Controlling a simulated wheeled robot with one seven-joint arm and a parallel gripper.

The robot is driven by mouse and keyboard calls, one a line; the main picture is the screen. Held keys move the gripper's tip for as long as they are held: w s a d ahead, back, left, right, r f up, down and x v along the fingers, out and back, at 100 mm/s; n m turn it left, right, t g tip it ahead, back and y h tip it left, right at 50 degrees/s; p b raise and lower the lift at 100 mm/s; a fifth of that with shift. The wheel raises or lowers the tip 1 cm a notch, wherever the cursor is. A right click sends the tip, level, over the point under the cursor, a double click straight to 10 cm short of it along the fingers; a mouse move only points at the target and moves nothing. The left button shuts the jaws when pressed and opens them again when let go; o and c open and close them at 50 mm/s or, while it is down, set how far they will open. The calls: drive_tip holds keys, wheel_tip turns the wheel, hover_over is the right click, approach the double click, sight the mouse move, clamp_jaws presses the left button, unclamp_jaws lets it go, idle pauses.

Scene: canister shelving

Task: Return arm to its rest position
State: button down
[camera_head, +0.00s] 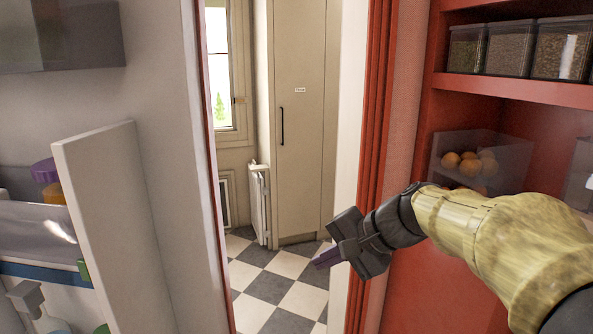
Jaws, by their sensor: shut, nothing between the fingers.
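My gripper (327,259) is at the end of my arm (500,230), which reaches in from the lower right. It is dark grey with purplish fingertips that point left and slightly down. The fingers look closed, with nothing held between them. The gripper hangs in the air in front of the doorway and its red frame (376,120). My wrist and forearm cover part of the red shelving (410,290) behind them.
Red shelves at right hold clear canisters (507,50) and a clear bin of orange fruit (470,163). A white shelf side panel (115,230) stands at left, with colored-lidded containers (45,180) beside it. Through the doorway are a checkered floor (275,285), a radiator (260,203) and a tall cabinet (300,130).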

drive_tip(key=s+d+f+n+g+h, duration=0.1)
drive_tip(key=s+d+f+n+h, duration=0.2)
drive_tip(key=f, duration=0.8)
drive_tip(key=s+d+f+n+g+h, duration=0.1)
drive_tip(key=s+d+f+n+h, duration=0.2)
drive_tip(key=s+d+f+h, duration=0.2)
drive_tip(key=s+d+f, duration=0.2)
drive_tip(key=s+f, duration=0.2)
drive_tip(key=f, duration=0.2)
drive_tip(key=shift+s+f+n, duration=0.3)
drive_tip(key=w+a+r+n+g+y+p, duration=0.2)
drive_tip(key=w+a+r+n+g+p, duration=0.2)
drive_tip(key=w+a+r+n, duration=0.5)
drive_tip(key=w+a+r+n+g+y+p, duration=0.3)
drive_tip(key=w+a+r+n+p, duration=0.5)
drive_tip(key=a, duration=0.4)
drive_tip(key=shift+w+a+r+n+g, duration=0.4)
drive_tip(key=shift+w+r+n+g, duration=0.1)
drive_tip(key=shift+w+n+g, duration=0.1)
